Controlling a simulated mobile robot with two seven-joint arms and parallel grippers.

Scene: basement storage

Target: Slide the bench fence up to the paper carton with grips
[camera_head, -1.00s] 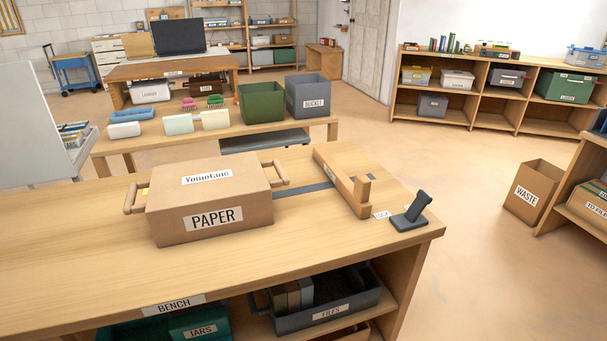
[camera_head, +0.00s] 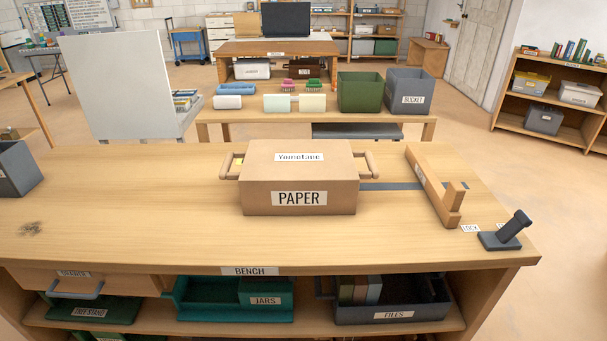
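The paper carton (camera_head: 299,178) is a brown box labelled PAPER, sitting on the wooden bench (camera_head: 120,200). It has a wooden grip on its left side (camera_head: 232,167) and one on its right side (camera_head: 370,164). The bench fence (camera_head: 430,187) is a wooden bar with an upright block near its front end. It stands to the right of the carton, with a gap between them. A dark strip (camera_head: 392,186) on the bench top runs between carton and fence. A dark grey lock lever (camera_head: 508,232) stands right of the fence, beside a LOCK label. Neither gripper is in view.
A grey bin (camera_head: 16,170) stands at the bench's left end, and a dark stain (camera_head: 31,228) marks the top. The bench top between bin and carton is clear. Shelves below hold a JARS box (camera_head: 235,298) and a FILES bin (camera_head: 392,305).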

